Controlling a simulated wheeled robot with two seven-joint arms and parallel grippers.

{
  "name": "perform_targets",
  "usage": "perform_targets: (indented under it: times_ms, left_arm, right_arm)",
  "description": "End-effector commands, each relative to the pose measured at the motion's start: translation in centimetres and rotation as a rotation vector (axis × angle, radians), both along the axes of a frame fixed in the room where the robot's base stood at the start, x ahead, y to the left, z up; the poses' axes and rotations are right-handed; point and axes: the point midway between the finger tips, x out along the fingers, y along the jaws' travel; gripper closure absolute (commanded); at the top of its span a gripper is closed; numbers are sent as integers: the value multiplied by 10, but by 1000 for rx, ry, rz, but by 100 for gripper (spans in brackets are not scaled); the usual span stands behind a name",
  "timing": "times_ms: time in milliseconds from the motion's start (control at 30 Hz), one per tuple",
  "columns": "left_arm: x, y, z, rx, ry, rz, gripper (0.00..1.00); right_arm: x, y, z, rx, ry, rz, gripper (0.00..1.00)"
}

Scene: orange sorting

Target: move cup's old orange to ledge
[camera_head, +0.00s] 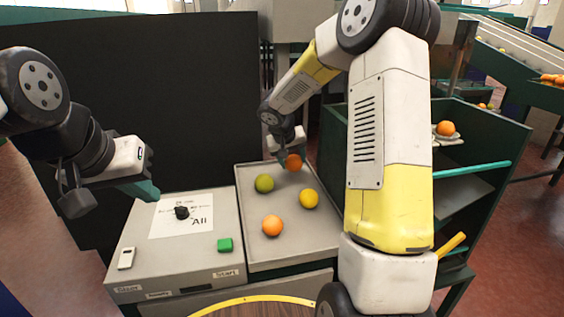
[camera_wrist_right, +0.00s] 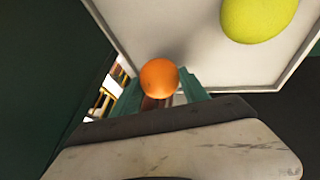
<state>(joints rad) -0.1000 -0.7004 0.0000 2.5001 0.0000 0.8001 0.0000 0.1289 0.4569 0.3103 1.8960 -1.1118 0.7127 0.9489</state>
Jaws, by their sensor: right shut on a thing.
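My right gripper (camera_head: 289,151) is shut on a dark orange (camera_head: 292,162) at the back right of the grey tray (camera_head: 300,245). In the right wrist view the orange (camera_wrist_right: 159,78) sits between the green fingertips (camera_wrist_right: 165,92), with the tray's pale floor beyond. Whether the orange touches the tray is hard to tell. My left gripper (camera_head: 143,190) hangs above the left of the control box; its teal fingers overlap from this angle. No cup can be made out. A small pale ledge or dish (camera_head: 447,140) at the right holds another orange (camera_head: 446,128).
The tray also holds a green fruit (camera_head: 264,183), a yellow fruit (camera_head: 309,198) and a brighter orange (camera_head: 272,225). A control box (camera_head: 170,255) with a black knob and green button stands left of it. A dark green shelf unit (camera_head: 480,130) stands right, partly behind my right arm.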

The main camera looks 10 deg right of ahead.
Motion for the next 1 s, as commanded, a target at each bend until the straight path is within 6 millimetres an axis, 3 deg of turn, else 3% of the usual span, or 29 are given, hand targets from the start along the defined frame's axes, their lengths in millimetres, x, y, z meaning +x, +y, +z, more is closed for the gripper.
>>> perform_targets:
  times_ms: [133, 533, 567, 633, 1000]
  left_arm:
    - [0, 0, 0, 0, 0, 0, 100]
    - [0, 0, 0, 0, 0, 0, 100]
    - [0, 0, 0, 0, 0, 0, 100]
    - [0, 0, 0, 0, 0, 0, 100]
    - [0, 0, 0, 0, 0, 0, 100]
  right_arm:
    - [0, 0, -18, 0, 2, 0, 92]
    - [0, 0, -23, 0, 1, 0, 92]
    - [0, 0, -23, 0, 1, 0, 42]
    - [0, 0, -22, 0, 1, 0, 28]
    - [0, 0, -19, 0, 0, -1, 26]
